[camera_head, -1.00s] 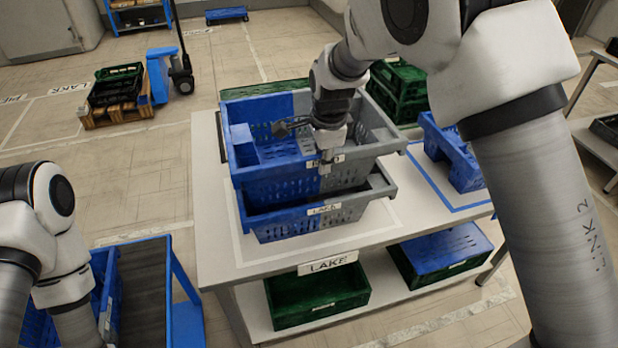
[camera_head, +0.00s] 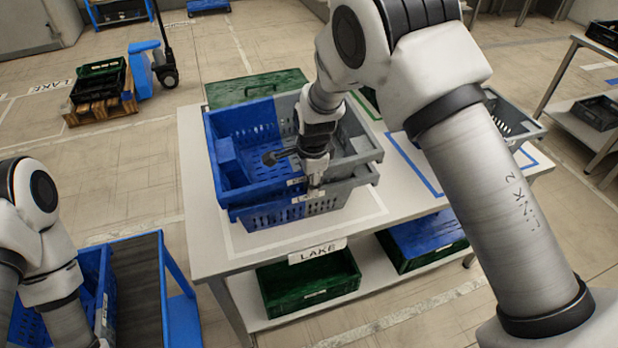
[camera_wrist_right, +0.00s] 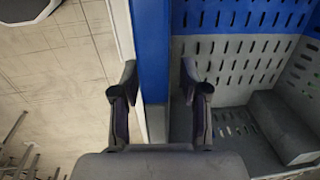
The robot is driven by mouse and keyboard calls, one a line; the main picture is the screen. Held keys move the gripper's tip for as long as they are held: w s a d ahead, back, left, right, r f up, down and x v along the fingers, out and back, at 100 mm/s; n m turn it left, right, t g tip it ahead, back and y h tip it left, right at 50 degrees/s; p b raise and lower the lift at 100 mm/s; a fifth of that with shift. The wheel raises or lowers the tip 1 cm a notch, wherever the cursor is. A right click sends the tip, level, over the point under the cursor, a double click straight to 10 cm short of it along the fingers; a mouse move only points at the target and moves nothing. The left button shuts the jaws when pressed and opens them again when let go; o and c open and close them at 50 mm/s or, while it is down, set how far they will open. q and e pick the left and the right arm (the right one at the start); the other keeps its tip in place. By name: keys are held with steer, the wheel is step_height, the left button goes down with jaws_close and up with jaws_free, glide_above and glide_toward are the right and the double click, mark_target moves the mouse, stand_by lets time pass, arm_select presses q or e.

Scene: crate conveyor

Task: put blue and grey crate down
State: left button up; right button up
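The upper blue and grey crate (camera_head: 228,160) sits nested in a lower blue and grey crate (camera_head: 262,222) on the white table. Its left part is blue and its right part is grey. My right gripper (camera_head: 314,188) is at the upper crate's near wall. In the right wrist view, its two fingers (camera_wrist_right: 158,95) stand apart on either side of the wall's rim (camera_wrist_right: 152,30), with gaps visible beside the wall, and it looks open. My left arm comes in at the lower left; its gripper is not in view.
The white table (camera_head: 205,240) has a bare strip at its left and a blue-taped area (camera_head: 415,172) at right. Green crates (camera_head: 330,290) stand on the lower shelf. A grey crate (camera_head: 510,115) shows behind my right arm. A blue-framed conveyor (camera_head: 180,300) stands at lower left.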

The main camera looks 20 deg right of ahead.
steer(key=shift+s+r, duration=0.15)
steer(key=shift+r, duration=0.2)
step_height(320, 180, up, 12)
steer(key=s+b, duration=0.2)
steer(key=s+d+f+n, duration=0.25)
steer(key=s+f, duration=0.25)
steer(key=f, duration=0.4)
steer(key=s+d+f+n+g, duration=0.15)
steer(key=s+f+n, duration=0.3)
steer(key=f, duration=0.45)
steer(key=s+d+f+n, duration=0.2)
steer(key=s+f, duration=0.4)
steer(key=f, duration=0.2)
steer(key=s+f+n, duration=0.3)
steer(key=s+n, duration=0.1)
steer(key=s, duration=0.5)
steer(key=s+d+f+n, duration=0.1)
steer(key=s+f+n, duration=0.3)
steer(key=s, duration=0.4)
steer(key=shift+s+d, duration=0.2)
steer(key=shift+s, duration=0.2)
steer(key=shift+w+f, duration=0.1)
steer(key=shift+f, duration=0.05)
